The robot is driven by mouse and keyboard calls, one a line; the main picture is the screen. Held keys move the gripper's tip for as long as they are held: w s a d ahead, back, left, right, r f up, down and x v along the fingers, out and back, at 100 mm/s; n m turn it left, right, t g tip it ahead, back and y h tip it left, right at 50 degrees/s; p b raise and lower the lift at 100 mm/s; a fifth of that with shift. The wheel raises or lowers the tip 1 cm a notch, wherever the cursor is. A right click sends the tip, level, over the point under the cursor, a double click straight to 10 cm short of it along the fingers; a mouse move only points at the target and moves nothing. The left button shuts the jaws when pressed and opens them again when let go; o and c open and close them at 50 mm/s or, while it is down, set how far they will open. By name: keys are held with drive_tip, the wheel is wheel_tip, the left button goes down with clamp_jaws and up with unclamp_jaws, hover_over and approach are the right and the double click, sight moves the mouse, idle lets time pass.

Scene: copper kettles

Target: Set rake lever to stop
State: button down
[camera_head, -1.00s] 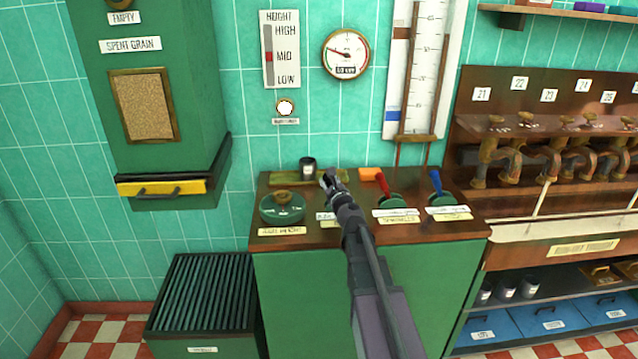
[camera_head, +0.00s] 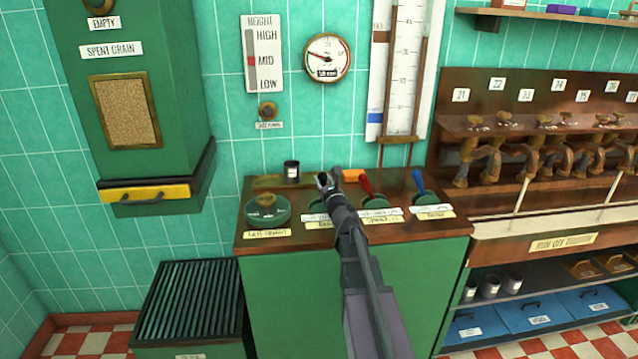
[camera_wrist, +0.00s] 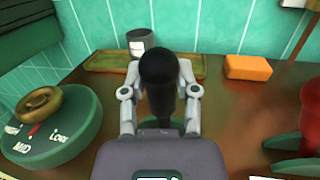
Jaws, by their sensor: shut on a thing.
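The rake lever has a round black knob (camera_wrist: 158,65) on a dark shaft, seen in the wrist view. My gripper (camera_wrist: 158,90) has one finger on each side of the lever just below the knob and is shut on it. In the head view my gripper (camera_head: 328,183) is over the console (camera_head: 350,260), at the lever left of the red one. My arm hides most of the lever's base and part of its plates. The position words beside it cannot be read, so I cannot tell which setting it is in.
A red lever (camera_head: 367,185) and a blue lever (camera_head: 419,182) stand to the right. A green dial (camera_head: 267,210) with a brass knob is on the left. A dark cup (camera_head: 291,172) and an orange block (camera_wrist: 247,67) are behind. A round lamp (camera_head: 267,110) on the wall is dark.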

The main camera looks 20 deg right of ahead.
drive_tip(key=shift+d, duration=0.1)
drive_tip(key=shift+c, duration=1.8)
unclamp_jaws()
drive_tip(key=shift+s, duration=0.15)
